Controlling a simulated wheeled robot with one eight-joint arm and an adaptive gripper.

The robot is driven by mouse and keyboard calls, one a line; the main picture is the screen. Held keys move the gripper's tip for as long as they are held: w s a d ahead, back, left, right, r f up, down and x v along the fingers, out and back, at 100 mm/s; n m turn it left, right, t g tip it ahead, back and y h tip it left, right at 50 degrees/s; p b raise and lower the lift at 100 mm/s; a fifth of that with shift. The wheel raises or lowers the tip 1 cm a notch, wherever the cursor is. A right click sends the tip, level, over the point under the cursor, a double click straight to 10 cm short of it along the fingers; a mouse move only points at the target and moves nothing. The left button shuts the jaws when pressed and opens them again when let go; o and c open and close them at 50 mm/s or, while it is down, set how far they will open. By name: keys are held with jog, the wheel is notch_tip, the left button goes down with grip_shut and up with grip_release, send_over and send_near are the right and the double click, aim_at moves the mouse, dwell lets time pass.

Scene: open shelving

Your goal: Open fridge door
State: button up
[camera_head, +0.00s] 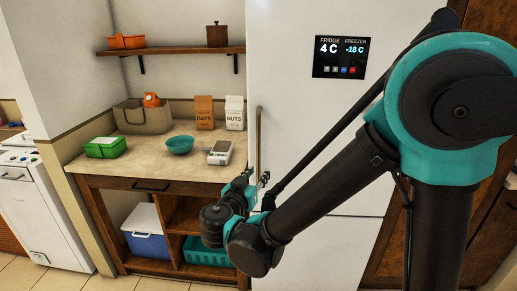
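The white fridge (284,80) stands at the centre right, with a display panel (340,57) on its upper front. Its door looks closed. A long vertical handle (258,135) runs down the left edge of the door. My gripper (264,180) is at the lower part of the handle, close to the door's left edge. The fingers are small in the view, and I cannot tell whether they are open, shut or touching the handle. My arm covers much of the lower and right part of the fridge.
Left of the fridge is a counter (140,165) with a green box (105,148), a teal bowl (180,145), a scale (219,153), a bin (140,118) and two cartons. A shelf (180,50) hangs above. A cooler (146,232) and teal basket (205,254) sit below. Floor shows at lower left.

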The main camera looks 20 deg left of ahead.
aim_at(258, 149)
jog(key=s+a+r+t+y, duration=0.1)
jog(key=s+a+r, duration=0.1)
jog(key=s+a, duration=0.15)
jog(key=w, duration=1.7)
jog(key=shift+w+a+f, duration=0.25)
jog(key=shift+w+a, duration=0.05)
jog(key=shift+a, duration=0.1)
grip_shut()
